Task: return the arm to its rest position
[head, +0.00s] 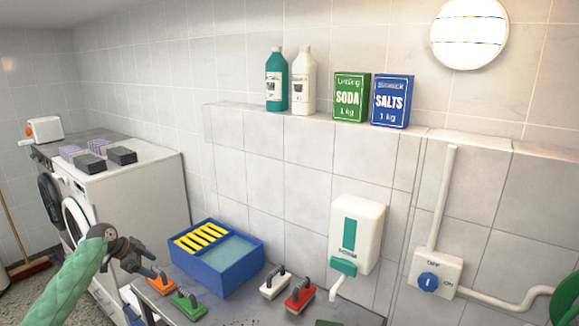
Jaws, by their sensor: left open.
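My left arm, in a green quilted sleeve, comes in from the lower left. My left gripper (148,262) is dark, open and empty. It shows in front of the white washing machine, just above and left of the orange-handled brush block in the picture. Whether it touches anything is hard to tell, but nothing shows between its fingers. My right gripper is not in view.
A grey bench carries a blue divided tray (225,283) and orange (160,284), green (187,305), white (273,286) and red (300,298) brushes. A soap dispenser (356,235) and switch (435,273) are on the wall. Bottles (276,82) and boxes (350,98) stand on the ledge.

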